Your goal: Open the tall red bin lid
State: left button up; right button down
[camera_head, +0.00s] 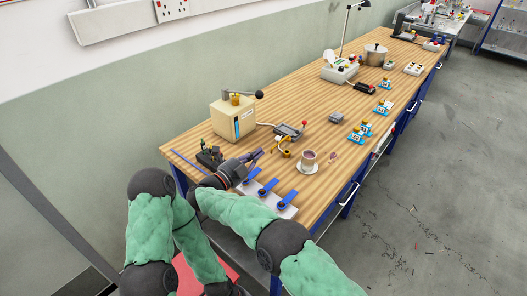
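A red flat surface (188,275) shows low in the head view, beside the bench's near end and between my arm links. It may be the top of the tall red bin; my arms and the picture's lower edge hide most of it, so I cannot tell how its lid stands. My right gripper (255,158) is above the near end of the workbench, away from the red surface. Its fingers are small and dark, and I cannot tell whether they are apart. My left arm bends down over the red surface, and its gripper is out of sight.
The wooden workbench (285,115) runs from near left to far right. Blue-handled parts (270,186) on a pale strip lie near my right gripper. A beige machine (233,117), a cup on a saucer (308,166) and small devices stand on it. The grey floor (440,180) at right is mostly clear.

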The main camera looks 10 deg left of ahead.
aim_at(193, 277)
jog(key=k+j, duration=0.85)
